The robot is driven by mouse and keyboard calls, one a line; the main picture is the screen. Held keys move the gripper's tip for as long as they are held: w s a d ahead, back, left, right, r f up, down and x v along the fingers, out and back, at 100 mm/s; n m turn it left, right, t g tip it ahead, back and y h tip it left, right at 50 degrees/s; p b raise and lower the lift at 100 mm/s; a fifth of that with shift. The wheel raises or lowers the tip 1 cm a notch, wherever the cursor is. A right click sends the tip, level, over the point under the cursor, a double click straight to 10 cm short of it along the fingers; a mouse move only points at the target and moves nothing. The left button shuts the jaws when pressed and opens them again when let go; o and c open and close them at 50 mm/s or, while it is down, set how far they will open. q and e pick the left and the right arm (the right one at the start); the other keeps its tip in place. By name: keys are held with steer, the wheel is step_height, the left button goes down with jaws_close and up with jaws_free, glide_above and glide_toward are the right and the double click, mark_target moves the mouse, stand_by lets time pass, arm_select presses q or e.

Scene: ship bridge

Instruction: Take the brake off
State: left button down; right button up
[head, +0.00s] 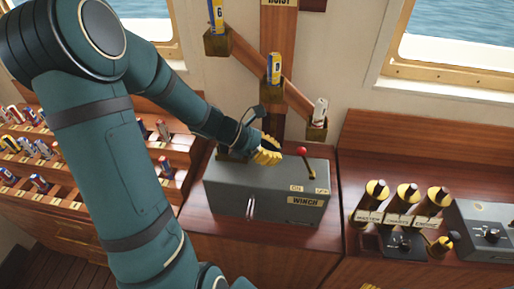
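A grey box (240,198) marked WINCH stands on the wooden console. A lever with a red knob (301,151) rises from its top right, tilted to the upper left, with small plates at its front that seem to read ON and OFF. No label reading brake can be made out. My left gripper (268,155), with yellow fingertips, is over the back of the box top, left of the red knob and apart from it. A dark part shows beside the fingers; whether they hold anything is unclear.
A slanted wooden rail (262,72) with brass holders and numbered cylinders is on the wall behind. Three brass-topped cylinders (407,192) and a grey control box (484,232) stand at right. Slotted racks (165,160) are at left, partly behind my arm.

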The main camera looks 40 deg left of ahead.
mark_target(299, 148)
arm_select(q)
steer(key=shift+w+d+r, duration=0.25)
steer(key=shift+w+d, duration=0.3)
steer(key=shift+w+d+r, duration=0.2)
steer(key=shift+w+d, duration=0.3)
steer(key=shift+d, duration=0.05)
steer(key=shift+w+d+r+p, duration=0.1)
steer(key=shift+d+r+p, duration=0.2)
steer(key=shift+p, duration=0.4)
steer(key=shift+g+y, duration=0.3)
steer(key=d+r+p, duration=0.1)
steer(key=w+d+r+p, duration=0.1)
steer(key=p, duration=0.1)
steer(key=shift+w+d+y, duration=0.15)
steer(key=shift+w+y, duration=0.1)
steer(key=shift+y, duration=0.05)
steer(key=d, duration=0.1)
steer(key=w+d, duration=0.1)
steer(key=d, duration=0.1)
steer(key=shift+w+r, duration=0.3)
steer(key=shift+w, duration=0.1)
steer(key=shift+w+d, duration=0.45)
steer(key=shift+d, duration=0.2)
steer(key=shift+w+d, duration=0.4)
steer(key=shift+d, duration=0.25)
